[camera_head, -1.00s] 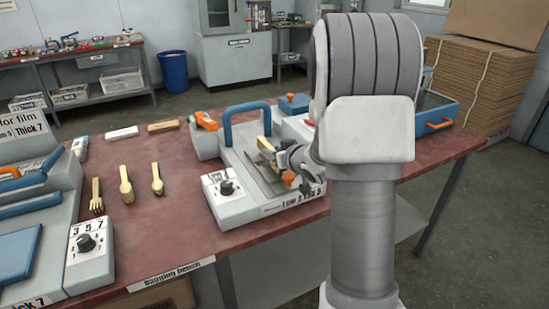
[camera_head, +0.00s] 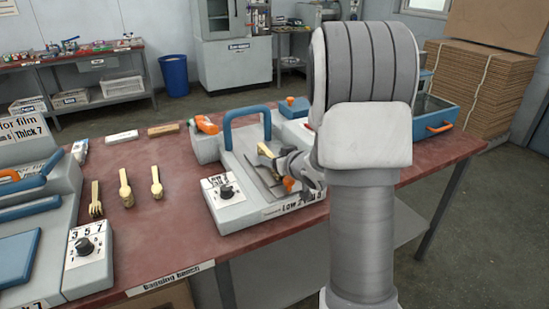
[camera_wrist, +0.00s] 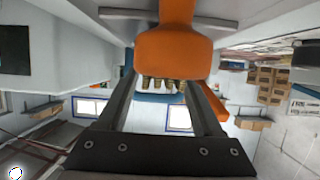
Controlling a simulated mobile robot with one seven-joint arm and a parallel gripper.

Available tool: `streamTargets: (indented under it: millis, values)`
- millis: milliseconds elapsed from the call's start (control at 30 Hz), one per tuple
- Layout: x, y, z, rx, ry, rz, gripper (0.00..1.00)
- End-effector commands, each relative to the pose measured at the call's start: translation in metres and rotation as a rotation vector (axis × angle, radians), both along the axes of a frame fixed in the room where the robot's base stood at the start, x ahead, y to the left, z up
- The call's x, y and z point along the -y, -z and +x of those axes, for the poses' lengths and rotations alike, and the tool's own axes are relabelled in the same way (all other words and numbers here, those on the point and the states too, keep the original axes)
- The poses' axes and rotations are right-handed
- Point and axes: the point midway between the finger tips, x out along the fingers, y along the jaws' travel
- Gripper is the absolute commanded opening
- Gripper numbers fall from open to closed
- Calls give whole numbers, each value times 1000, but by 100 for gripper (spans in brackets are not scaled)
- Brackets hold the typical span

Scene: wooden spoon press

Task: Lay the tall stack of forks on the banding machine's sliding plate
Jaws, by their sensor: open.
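The banding machine (camera_head: 232,207) stands on the red bench, with a grey sliding plate (camera_head: 257,176) on its top. A tan wooden stack (camera_head: 265,151) shows over the plate, at my gripper's tip; my gripper hides part of it. My gripper (camera_head: 275,163) is low over the plate and open. In the wrist view several tan fork ends (camera_wrist: 164,84) show between the fingers, below a large orange rounded part (camera_wrist: 173,52). Whether the stack rests fully on the plate cannot be told.
A fork stack (camera_head: 96,200) and two other wooden cutlery stacks (camera_head: 126,188), (camera_head: 157,182) stand on the bench to the left. A blue handle (camera_head: 247,108) arches over the machine's back. Another machine (camera_head: 85,255) fills the left side.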

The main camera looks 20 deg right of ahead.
Motion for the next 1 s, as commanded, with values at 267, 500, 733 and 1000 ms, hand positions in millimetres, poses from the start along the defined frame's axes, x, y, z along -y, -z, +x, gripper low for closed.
streamTargets:
  millis: [267, 500, 733, 1000]
  values:
    - [3, -24, -49, 1, 3, 0, 68]
    - [4, -41, -92, 1, 2, -1, 68]
    - [4, -47, -110, 0, 0, 0, 68]
    - [4, -46, -111, 0, 0, 0, 68]
